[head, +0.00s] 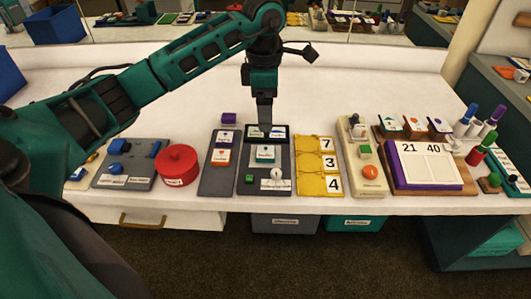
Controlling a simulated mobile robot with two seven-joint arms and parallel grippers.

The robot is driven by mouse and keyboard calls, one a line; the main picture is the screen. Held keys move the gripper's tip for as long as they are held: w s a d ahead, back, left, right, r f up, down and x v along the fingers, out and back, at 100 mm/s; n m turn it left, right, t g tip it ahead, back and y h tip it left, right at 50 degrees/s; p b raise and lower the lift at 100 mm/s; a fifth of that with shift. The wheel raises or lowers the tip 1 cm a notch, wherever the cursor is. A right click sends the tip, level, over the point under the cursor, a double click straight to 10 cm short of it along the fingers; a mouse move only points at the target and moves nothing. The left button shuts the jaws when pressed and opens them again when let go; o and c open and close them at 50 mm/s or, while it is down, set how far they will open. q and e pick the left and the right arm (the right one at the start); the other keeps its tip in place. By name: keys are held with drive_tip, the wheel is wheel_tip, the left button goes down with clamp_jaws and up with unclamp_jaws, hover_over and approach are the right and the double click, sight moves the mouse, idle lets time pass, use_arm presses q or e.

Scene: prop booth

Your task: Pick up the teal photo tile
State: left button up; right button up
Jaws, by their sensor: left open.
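A small white tile with a teal edge (264,154), which looks like the teal photo tile, lies on a dark grey board (283,204) near the middle of the white table. Behind it on the same board is a black-framed holder (284,130) with small pictures or labels, too small to read. My left gripper (265,124) points straight down over this holder, just behind the teal-edged tile. It is open with nothing seen in it; its fingers line up in this view, so the gap hardly shows. The gripper hides the middle of the holder.
Left of the board are a second grey board (212,183) with tiles and a red round box (177,165). Yellow number cards (318,143) and a cream panel (361,188) stand to the right. The white table behind (370,85) is clear. My left arm crosses the left side.

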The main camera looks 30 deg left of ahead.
use_arm(q)
hover_over(264, 151)
drive_tip(key=f, duration=0.7)
drive_tip(key=shift+s, duration=0.2)
drive_tip(key=shift+w+f, duration=0.15)
drive_tip(key=shift+f, duration=2.7)
drive_tip(key=c, duration=1.1)
drive_tip(key=shift+r, duration=0.1)
